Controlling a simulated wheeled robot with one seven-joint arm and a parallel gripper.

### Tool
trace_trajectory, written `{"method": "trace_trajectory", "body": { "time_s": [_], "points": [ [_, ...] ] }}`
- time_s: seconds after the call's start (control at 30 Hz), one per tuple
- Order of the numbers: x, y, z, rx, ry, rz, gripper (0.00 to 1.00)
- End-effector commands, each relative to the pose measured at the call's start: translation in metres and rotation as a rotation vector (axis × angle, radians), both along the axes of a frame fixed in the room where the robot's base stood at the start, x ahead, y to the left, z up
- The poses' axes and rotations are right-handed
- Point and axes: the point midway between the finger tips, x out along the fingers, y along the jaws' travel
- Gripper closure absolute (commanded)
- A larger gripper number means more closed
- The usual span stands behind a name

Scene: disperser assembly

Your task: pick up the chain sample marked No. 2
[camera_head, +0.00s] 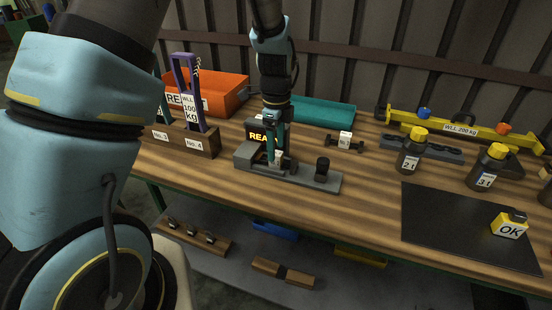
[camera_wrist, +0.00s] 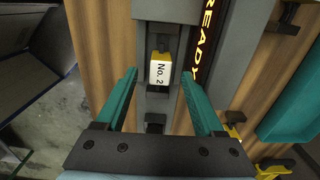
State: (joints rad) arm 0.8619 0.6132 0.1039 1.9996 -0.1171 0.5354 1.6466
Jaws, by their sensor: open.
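The chain sample marked No. 2 (camera_wrist: 160,74) has a white label and a yellow top, and sits in the channel of a grey fixture (camera_wrist: 154,12). My gripper (camera_wrist: 159,76) is open, with one teal finger on each side of the sample in the picture. I cannot tell whether the fingers touch it. In the head view my gripper (camera_head: 276,150) points down over the grey fixture (camera_head: 318,180), and the sample's white label (camera_head: 278,158) is partly hidden by the fingers.
A display reading READY (camera_wrist: 203,38) stands beside the fixture. A black cylinder (camera_head: 322,169) stands on its right end. An orange bin (camera_head: 222,92) and teal bin (camera_head: 320,110) are behind. A dark mat (camera_head: 440,225) lies right.

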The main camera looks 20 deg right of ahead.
Motion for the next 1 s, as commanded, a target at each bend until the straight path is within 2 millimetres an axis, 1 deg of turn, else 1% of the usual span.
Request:
{"method": "trace_trajectory", "body": {
  "time_s": [0.1, 0.23, 0.33, 0.53, 1.0],
  "points": [
    [-0.001, 0.001, -0.014, 0.003, 0.002, 0.001, 0.30],
    [0.000, 0.000, -0.027, 0.001, 0.001, 0.002, 0.30],
    [0.000, 0.000, -0.031, -0.001, -0.001, 0.001, 0.30],
    [0.000, 0.000, -0.031, -0.001, -0.001, 0.001, 0.31],
    [0.000, 0.000, -0.031, -0.001, -0.001, 0.002, 0.84]
  ]
}}
